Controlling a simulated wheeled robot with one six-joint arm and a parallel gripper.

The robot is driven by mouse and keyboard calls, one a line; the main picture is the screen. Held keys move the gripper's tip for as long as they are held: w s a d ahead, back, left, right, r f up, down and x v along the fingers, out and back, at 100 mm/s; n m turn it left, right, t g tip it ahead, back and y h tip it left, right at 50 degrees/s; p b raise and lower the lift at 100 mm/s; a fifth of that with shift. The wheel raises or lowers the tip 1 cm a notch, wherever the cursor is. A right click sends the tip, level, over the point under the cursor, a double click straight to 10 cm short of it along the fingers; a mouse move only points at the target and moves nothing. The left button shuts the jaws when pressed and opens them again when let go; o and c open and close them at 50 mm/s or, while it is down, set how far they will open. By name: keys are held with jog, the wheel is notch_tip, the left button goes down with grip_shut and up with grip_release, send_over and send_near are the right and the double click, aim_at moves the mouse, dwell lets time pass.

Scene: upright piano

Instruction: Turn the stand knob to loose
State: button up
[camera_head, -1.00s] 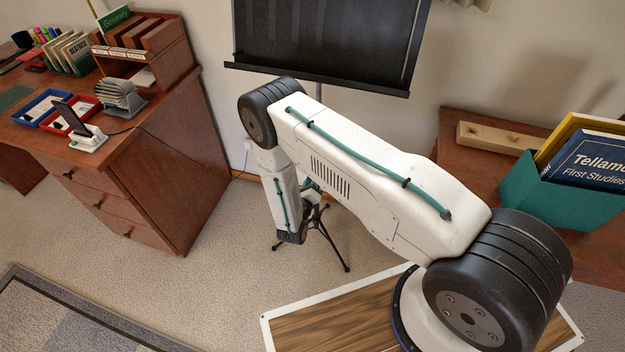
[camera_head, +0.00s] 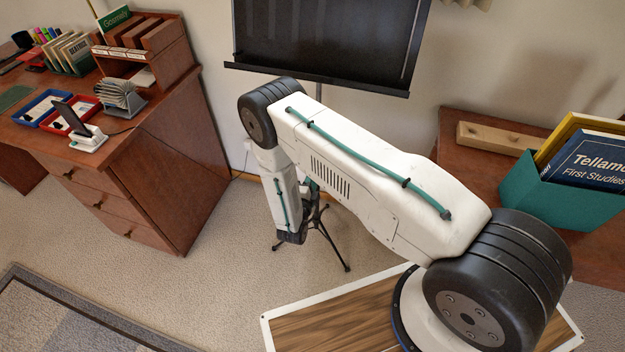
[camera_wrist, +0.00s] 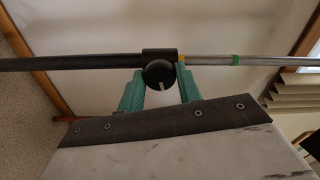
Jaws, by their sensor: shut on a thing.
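In the wrist view the stand knob (camera_wrist: 159,75) is a round black knob with a pale mark on its face. It sits on a black collar on the stand's pole (camera_wrist: 80,62), which runs across the picture, black on the left and silver on the right. A yellow mark and a green band (camera_wrist: 235,60) show right of the collar. My gripper (camera_wrist: 160,84) has its two teal fingers on either side of the knob and is shut on it. In the head view my arm hides the knob; the stand's black tripod legs (camera_head: 325,240) show on the carpet, below the black stand desk (camera_head: 325,45).
A wooden desk (camera_head: 170,175) with trays and a phone stands at the left. A brown cabinet (camera_head: 460,165) with a teal book box (camera_head: 560,195) is at the right. The carpet between desk and tripod is clear.

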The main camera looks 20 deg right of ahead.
jog(key=shift+a+n, duration=0.1)
jog(key=shift+n, duration=4.6)
jog(key=o, duration=1)
jog(key=v, duration=0.7)
jog(key=shift+s+a, duration=0.2)
jog(key=shift+s, duration=0.15)
